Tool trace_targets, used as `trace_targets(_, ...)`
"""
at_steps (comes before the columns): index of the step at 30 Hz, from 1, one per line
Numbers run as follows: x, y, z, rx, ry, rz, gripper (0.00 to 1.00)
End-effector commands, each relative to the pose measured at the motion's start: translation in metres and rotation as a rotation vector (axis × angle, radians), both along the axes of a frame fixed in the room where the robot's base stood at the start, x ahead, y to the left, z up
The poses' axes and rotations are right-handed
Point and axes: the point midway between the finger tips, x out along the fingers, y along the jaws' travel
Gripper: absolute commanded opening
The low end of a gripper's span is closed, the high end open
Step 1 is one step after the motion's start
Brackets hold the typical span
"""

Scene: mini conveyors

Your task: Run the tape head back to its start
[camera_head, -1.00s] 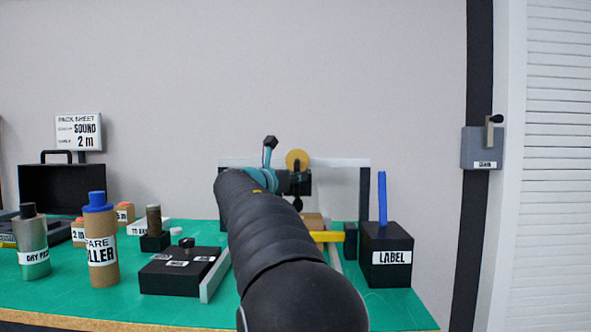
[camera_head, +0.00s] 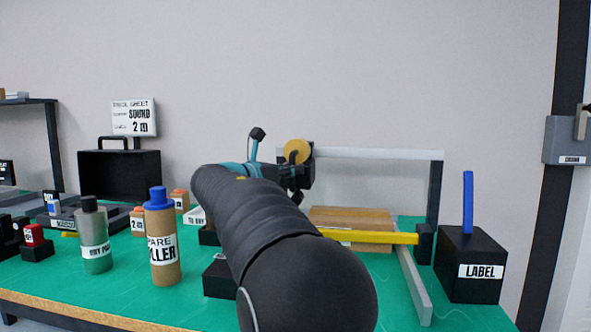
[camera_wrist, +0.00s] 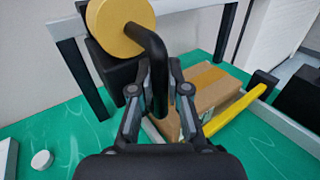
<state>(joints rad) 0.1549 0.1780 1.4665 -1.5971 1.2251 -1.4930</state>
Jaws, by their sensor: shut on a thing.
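The tape head (camera_head: 308,152) is a black block with a yellow tape roll (camera_head: 296,151) on the light overhead rail (camera_head: 380,154). In the wrist view the tape head (camera_wrist: 118,66) is close to the rail's left post (camera_wrist: 92,92). A bent black handle (camera_wrist: 159,66) comes down from it between the fingers. My gripper (camera_wrist: 160,92) is shut on this handle. In the head view my arm hides most of my gripper (camera_head: 297,196) and the left post. A taped cardboard box (camera_head: 350,217) lies under the rail, to the right of the tape head.
A yellow bar (camera_head: 370,237) crosses in front of the box. A black LABEL box (camera_head: 470,264) with a blue stick stands at right. A FILLER bottle (camera_head: 163,245) and a grey bottle (camera_head: 95,245) stand left of my arm. A black case (camera_head: 120,177) is behind them.

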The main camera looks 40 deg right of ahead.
Motion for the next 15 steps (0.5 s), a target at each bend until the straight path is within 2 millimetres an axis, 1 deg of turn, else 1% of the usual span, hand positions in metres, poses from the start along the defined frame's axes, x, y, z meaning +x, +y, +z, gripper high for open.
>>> trace_targets(6,0.0016,0.0017,0.0008,-0.001,0.0,0.005,0.0)
trace_targets(7,0.0016,0.0017,0.0008,-0.001,0.0,0.005,0.17)
trace_targets(8,0.0016,0.0016,0.0008,-0.001,0.0,0.005,0.25)
trace_targets(9,0.0015,0.0016,0.0008,-0.001,0.0,0.005,0.35)
trace_targets(10,0.0015,0.0014,0.0007,-0.001,0.0,0.005,0.41)
trace_targets(15,0.0007,0.0003,0.0005,-0.001,0.0,0.002,0.41)
